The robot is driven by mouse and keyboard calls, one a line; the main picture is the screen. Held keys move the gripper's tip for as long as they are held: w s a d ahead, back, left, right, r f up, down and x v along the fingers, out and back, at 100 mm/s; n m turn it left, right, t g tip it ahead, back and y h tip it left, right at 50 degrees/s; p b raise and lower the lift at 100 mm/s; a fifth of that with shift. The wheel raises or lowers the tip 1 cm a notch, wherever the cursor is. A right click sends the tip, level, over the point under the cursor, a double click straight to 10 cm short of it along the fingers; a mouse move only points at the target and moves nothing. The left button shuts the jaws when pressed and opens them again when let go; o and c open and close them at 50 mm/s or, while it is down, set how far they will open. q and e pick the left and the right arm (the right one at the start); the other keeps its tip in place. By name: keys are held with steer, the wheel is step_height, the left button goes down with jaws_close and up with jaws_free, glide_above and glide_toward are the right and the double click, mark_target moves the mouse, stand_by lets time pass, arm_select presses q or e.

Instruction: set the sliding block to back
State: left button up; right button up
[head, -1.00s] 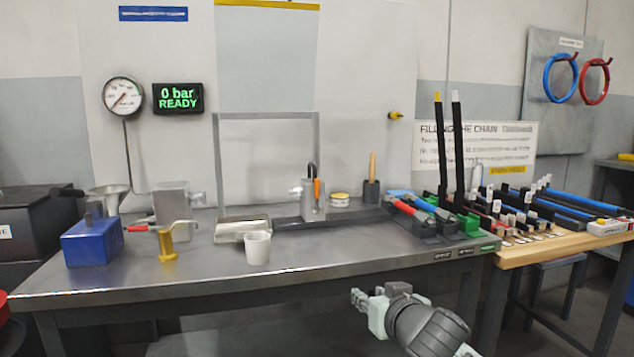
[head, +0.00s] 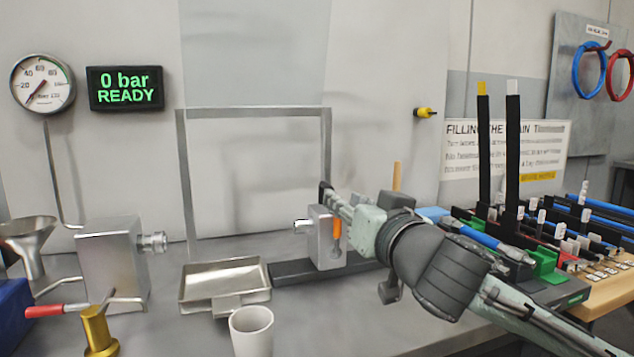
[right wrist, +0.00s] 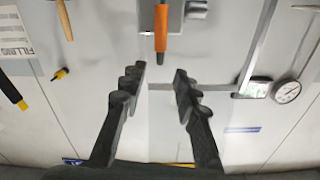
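The sliding block (head: 322,240) is a grey metal block with an orange handle (head: 337,232) on its front and a silver fitting on its left side. It sits on a dark rail (head: 295,271) on the bench, right of the metal frame. My right gripper (head: 334,200) is at the block's upper part and hides some of it. In the right wrist view its two dark fingers (right wrist: 158,78) are apart with nothing between them. The orange handle (right wrist: 161,30) lies just beyond the fingertips; the grip does not enclose it. My left gripper is not in view.
A metal tray (head: 226,284) and a white cup (head: 251,331) stand left of the rail. A second grey block (head: 110,262), a funnel (head: 28,240) and a yellow post with a red handle (head: 98,332) are further left. Tools and racks crowd the right.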

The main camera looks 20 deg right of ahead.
mark_target(330, 186)
steer(key=w+p, duration=0.1)
steer(key=w, duration=0.5)
steer(key=shift+r, duration=0.15)
steer(key=shift+w+a, duration=0.1)
steer(key=shift+w, duration=0.65)
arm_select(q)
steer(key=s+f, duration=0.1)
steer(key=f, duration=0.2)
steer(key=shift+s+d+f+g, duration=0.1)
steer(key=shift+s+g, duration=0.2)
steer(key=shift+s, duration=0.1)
arm_select(e)
jaws_close()
